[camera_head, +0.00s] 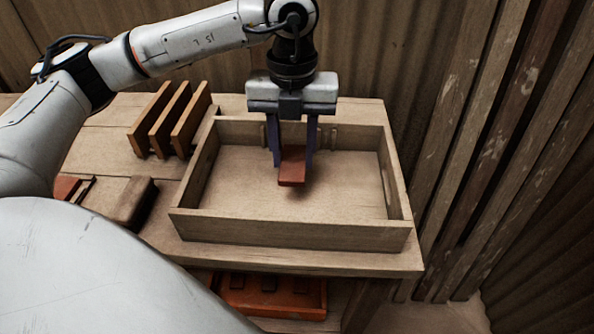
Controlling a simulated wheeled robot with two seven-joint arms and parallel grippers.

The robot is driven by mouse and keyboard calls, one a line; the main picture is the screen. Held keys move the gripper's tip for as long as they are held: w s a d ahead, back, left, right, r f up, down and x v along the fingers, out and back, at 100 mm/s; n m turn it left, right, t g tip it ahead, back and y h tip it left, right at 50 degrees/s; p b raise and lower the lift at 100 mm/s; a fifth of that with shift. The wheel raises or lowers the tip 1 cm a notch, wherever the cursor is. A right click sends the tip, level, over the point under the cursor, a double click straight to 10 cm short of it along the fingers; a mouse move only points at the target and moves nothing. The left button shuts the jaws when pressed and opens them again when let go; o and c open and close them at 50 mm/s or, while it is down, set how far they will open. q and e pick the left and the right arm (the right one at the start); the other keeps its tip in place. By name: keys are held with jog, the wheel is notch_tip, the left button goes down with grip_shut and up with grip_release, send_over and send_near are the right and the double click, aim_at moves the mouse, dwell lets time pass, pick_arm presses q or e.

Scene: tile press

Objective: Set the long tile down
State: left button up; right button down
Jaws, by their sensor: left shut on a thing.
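My left gripper (292,155) comes down from above into the wooden tray (290,232). It is shut on a red-brown tile (292,167), with one finger on each side of it. The tile shows end-on, so its full length is hard to tell. It appears to be held above the tray floor, with a dark shadow under it; I cannot tell the exact gap. The tray is otherwise empty in what I see. My right gripper is not in view.
Several upright wooden slats (170,120) stand left of the tray. A dark brown block (134,202) lies on the table (92,150) at the left, near reddish pieces (66,188). An orange tray (272,296) sits below the table edge. Wooden posts (480,140) rise at the right.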

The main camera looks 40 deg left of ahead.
aim_at(294, 175)
pick_arm(q)
jog(key=shift+f, duration=2.8)
jog(key=shift+f, duration=0.1)
jog(key=o, duration=1.1)
notch_tip(294, 175, up, 12)
jog(key=shift+r, duration=0.15)
